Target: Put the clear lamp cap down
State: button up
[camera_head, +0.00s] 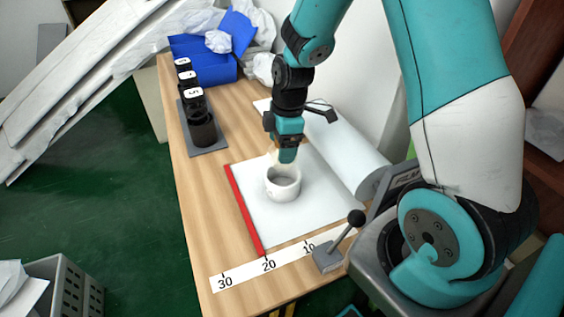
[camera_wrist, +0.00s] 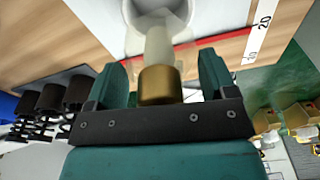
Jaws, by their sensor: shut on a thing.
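The clear lamp cap (camera_wrist: 159,48) is a pale, see-through cylinder with a gold band at its near end. It lies between the two fingers of my gripper (camera_wrist: 162,82) in the wrist view, and my gripper is shut on it. Its far end reaches over the mouth of a white cup. In the head view my gripper (camera_head: 285,156) points down just above that white cup (camera_head: 284,189), and the cap is mostly hidden behind the fingers. I cannot tell whether the cap touches the cup.
The cup stands on a white sheet (camera_head: 310,215) with a red edge strip (camera_head: 246,208). A grey tray with black containers (camera_head: 203,130) stands at the left. A white roll (camera_head: 345,155) lies to the right. A numbered ruler strip (camera_head: 245,276) and a lever (camera_head: 335,250) are in front.

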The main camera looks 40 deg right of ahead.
jog(key=shift+f, duration=2.75)
jog(key=shift+f+b, duration=0.55)
jog(key=shift+f, duration=0.1)
jog(key=o, duration=0.9)
jog(key=shift+r, duration=0.15)
